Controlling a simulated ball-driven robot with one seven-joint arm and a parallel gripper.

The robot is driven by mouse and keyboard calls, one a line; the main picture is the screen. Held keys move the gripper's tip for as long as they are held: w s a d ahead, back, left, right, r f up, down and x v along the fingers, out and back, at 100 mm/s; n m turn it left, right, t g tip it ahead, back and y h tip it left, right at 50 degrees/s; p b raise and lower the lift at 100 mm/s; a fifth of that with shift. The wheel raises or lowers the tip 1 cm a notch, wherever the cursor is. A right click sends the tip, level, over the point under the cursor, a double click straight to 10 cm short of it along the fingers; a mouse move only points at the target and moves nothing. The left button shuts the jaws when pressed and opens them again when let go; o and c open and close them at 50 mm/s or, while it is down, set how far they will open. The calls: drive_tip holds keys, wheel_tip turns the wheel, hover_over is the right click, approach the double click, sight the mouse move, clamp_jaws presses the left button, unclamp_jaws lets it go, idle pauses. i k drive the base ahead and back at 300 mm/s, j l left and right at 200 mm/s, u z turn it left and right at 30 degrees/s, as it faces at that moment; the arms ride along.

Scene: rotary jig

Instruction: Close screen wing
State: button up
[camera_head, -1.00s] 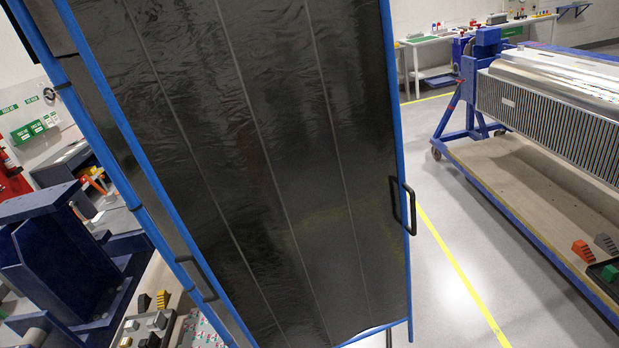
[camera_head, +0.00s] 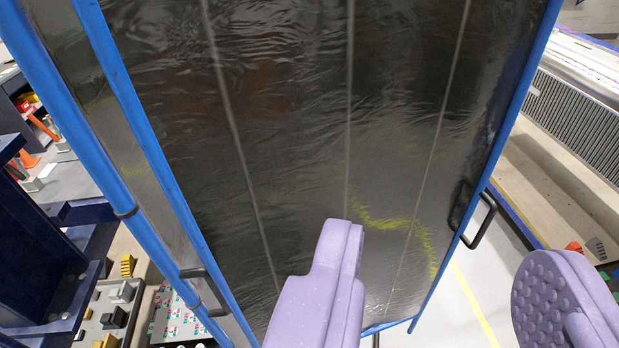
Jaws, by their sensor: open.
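The screen wing (camera_head: 330,130) is a dark, wrinkled, glossy sheet in a blue tube frame. It fills the middle of the view. Its black handle (camera_head: 483,222) sits on the right-hand blue tube. My gripper (camera_head: 435,275) is at the bottom of the view, with its two purple fingers spread wide and nothing between them. The left finger shows in front of the lower sheet, and the right finger is at the lower right corner, right of the handle. The handle lies above and between the fingers in the picture; whether anything touches cannot be told.
Another blue-framed panel (camera_head: 120,170) with a dark handle stands along the left. Beyond it are a dark blue metal stand (camera_head: 45,240) and a tray (camera_head: 115,310) of small blocks. At right is a wooden-decked jig (camera_head: 560,195) with a ribbed metal part. Pale floor with a yellow line (camera_head: 470,300) lies between.

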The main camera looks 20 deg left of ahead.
sight(260, 124)
drive_tip(key=i+z, duration=0.5)
drive_tip(key=i, duration=0.5)
